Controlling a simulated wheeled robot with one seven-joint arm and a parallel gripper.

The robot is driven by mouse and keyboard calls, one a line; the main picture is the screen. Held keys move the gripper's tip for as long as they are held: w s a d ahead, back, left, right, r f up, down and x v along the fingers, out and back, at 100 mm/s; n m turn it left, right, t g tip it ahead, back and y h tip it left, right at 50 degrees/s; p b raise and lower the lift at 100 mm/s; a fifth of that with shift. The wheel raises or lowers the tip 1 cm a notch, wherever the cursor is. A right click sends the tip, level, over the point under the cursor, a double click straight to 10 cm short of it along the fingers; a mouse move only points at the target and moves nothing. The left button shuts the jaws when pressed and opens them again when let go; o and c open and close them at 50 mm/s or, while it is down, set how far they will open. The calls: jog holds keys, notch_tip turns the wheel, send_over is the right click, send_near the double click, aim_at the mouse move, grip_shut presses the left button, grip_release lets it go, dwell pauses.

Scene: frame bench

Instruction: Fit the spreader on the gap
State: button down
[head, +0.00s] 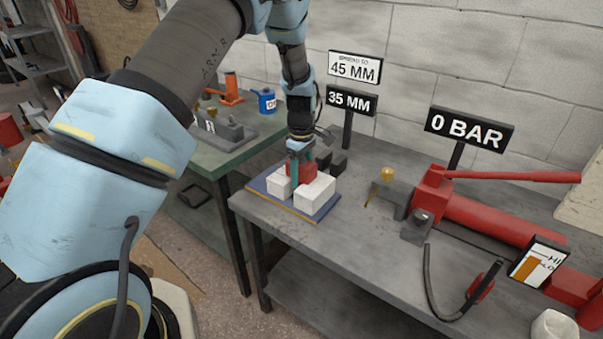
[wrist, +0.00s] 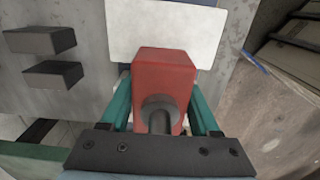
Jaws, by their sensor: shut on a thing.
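My gripper (head: 297,165) is shut on the red spreader (head: 309,170), with its teal fingers on either side. In the wrist view the red spreader (wrist: 165,72) sits between the fingers (wrist: 160,105), with a round grey fitting on its near end. White blocks (head: 315,195) stand on a blue board (head: 300,213) with a tan edge. The spreader is at or just above the white blocks in the head view. I cannot tell whether it is in the gap, which the gripper and spreader partly hide. A white block (wrist: 168,32) lies just beyond the spreader in the wrist view.
Dark blocks (wrist: 48,56) lie beside the board. Signs read 45 MM (head: 354,68), 35 MM (head: 348,101) and 0 BAR (head: 465,129). A red pump (head: 490,217) with a long handle and a black hose (head: 430,290) fill the bench's right side. The bench front is mostly clear.

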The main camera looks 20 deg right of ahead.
jog(key=shift+f, duration=0.15)
jog(key=shift+c, duration=1.9)
grip_release()
jog(key=o, duration=0.3)
jog(key=shift+o, duration=0.2)
jog(key=shift+f, duration=0.1)
notch_tip(320, 180, up, 11)
jog(key=b, duration=0.2)
jog(key=shift+b, duration=0.3)
